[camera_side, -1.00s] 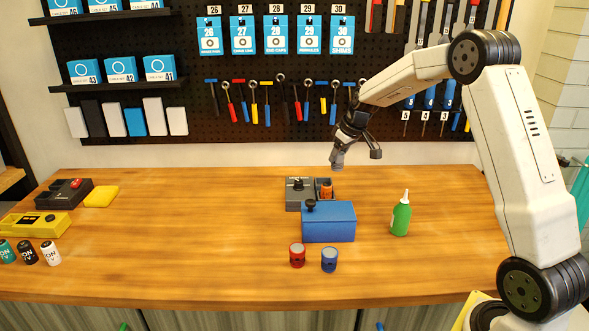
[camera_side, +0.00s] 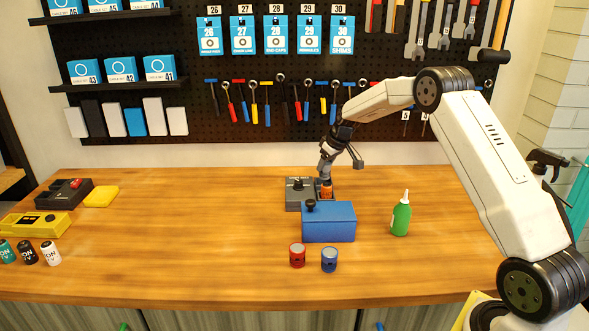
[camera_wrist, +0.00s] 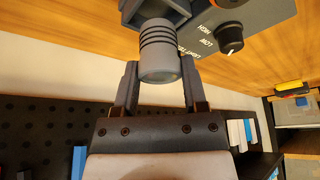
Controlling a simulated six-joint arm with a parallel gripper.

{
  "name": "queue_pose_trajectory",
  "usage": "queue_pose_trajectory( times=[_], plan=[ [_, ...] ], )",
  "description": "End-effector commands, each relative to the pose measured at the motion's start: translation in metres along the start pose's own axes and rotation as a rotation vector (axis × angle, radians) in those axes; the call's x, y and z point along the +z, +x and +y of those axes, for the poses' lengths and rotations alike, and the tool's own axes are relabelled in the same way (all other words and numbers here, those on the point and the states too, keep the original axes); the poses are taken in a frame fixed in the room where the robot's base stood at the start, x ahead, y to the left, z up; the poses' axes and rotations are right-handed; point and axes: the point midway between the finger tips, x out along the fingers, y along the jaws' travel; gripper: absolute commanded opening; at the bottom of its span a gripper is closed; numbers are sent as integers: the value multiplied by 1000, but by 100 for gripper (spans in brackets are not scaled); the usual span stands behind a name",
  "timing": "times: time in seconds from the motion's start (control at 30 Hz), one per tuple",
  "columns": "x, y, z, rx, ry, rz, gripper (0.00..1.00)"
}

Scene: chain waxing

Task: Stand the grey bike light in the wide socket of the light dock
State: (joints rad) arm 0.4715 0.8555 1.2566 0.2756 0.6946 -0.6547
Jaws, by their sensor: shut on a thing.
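My gripper (camera_wrist: 157,95) is shut on the grey bike light (camera_wrist: 160,52), a ribbed grey cylinder, seen between the two fingers in the wrist view. In the side view the light (camera_side: 325,172) is small, pointing down at the right part of the grey light dock (camera_side: 299,202). The dock has a black knob and printed lettering, which also show in the wrist view (camera_wrist: 262,35). The light's lower end is at or just above a dark socket block (camera_wrist: 150,12); I cannot tell if it is inside. An orange light (camera_side: 326,191) stands in the dock, close in front of the grey light.
A green bottle (camera_side: 401,216) is to the right. A red can (camera_side: 297,256) and a blue can (camera_side: 329,260) stand nearer.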

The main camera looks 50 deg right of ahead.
Motion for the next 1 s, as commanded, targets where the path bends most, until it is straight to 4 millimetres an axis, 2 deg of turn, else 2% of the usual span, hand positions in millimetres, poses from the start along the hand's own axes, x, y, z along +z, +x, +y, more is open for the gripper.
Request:
queue_pose_trajectory(
  times=[0.17, 0.43, 0.9, 0.93, 1.0],
  plan=[
    [-2, 8, 2, 0, 0, -1, 0],
    [9, 34, 2, 0, 0, 0, 0],
    [11, 38, 2, 0, 0, 0, 0],
    [11, 39, 2, 0, 0, -1, 61],
    [11, 38, 2, 0, 0, -1, 84]
  ],
)
